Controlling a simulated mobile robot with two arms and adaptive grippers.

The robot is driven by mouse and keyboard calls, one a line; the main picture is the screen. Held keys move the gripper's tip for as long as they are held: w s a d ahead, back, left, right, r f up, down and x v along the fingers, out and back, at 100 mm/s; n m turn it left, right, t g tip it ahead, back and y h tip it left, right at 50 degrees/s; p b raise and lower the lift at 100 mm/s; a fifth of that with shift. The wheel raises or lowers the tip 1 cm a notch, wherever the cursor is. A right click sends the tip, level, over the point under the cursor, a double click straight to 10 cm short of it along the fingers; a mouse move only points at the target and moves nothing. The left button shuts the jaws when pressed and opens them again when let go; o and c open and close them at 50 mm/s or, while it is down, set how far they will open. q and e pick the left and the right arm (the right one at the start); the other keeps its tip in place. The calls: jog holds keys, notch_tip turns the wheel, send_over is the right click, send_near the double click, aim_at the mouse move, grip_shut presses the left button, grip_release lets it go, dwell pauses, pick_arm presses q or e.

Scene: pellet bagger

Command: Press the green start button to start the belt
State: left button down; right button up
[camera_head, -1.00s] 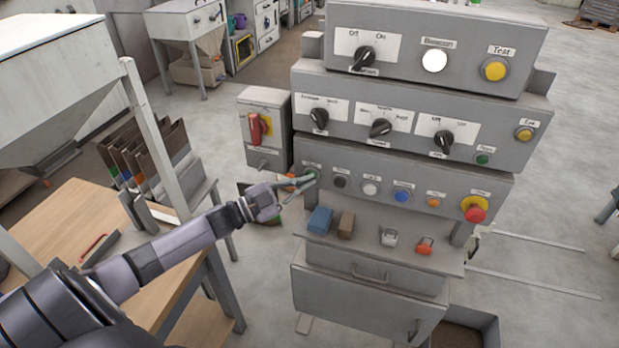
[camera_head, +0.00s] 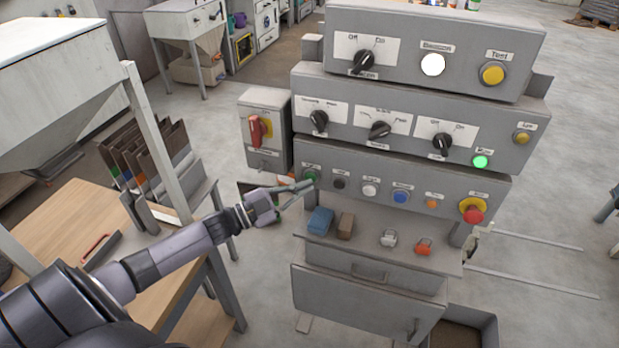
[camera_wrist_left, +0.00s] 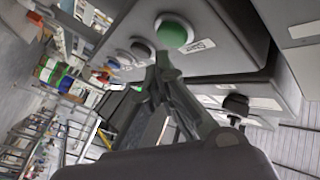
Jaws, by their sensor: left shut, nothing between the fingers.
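The green start button (camera_head: 311,175) is at the left end of the lowest row of the grey control panel (camera_head: 463,184). It also shows in the left wrist view (camera_wrist_left: 174,32), with a label beside it. My left gripper (camera_head: 305,186) is shut and empty, its fingertips just below and in front of the button. In the left wrist view the shut fingertips (camera_wrist_left: 163,62) are close to the button but appear apart from it. A small green lamp (camera_head: 480,162) at the right of the middle panel is lit brightly. My right gripper is not in view.
Black, white, blue and orange buttons and a red emergency stop (camera_head: 473,211) continue along the same row. A shelf below holds a blue block (camera_head: 320,221) and a brown block (camera_head: 346,226). A red-handled switch box (camera_head: 262,130) stands left of the panel.

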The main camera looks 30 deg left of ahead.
pick_arm(q)
jog(key=s+p, duration=0.2)
jog(key=s, duration=0.1)
jog(key=s+d+p, duration=0.1)
jog(key=s, duration=0.1)
jog(key=shift+s+d+p, duration=0.2)
jog(key=shift+s+p, duration=0.15)
jog(key=shift+s, duration=0.05)
jog(key=s+a+f+n+g+y+b, duration=0.1)
jog(key=s+f+n+g+y, duration=0.15)
jog(key=f, duration=0.85)
jog(key=s+a+f+n+g+y, duration=0.1)
jog(key=s+a+f+n+y, duration=0.2)
jog(key=f, duration=0.8)
jog(key=s+f+n+g+y+b, duration=0.1)
jog(key=s+f+n+g+y, duration=0.2)
jog(key=f, duration=0.8)
jog(key=s+d+f+n+g+y, duration=0.2)
jog(key=s+d+f+g, duration=0.2)
jog(key=s+f, duration=1)
jog(key=s+d+f+g, duration=0.2)
jog(key=s+d+f, duration=0.1)
jog(key=s, duration=0.6)
jog(key=s+d+f+g+b, duration=0.1)
jog(key=s+d+f+g, duration=0.2)
jog(key=s, duration=0.6)
jog(key=shift+s+d+f+n, duration=0.2)
jog(key=shift+d+n, duration=0.25)
jog(key=shift+d, duration=0.8)
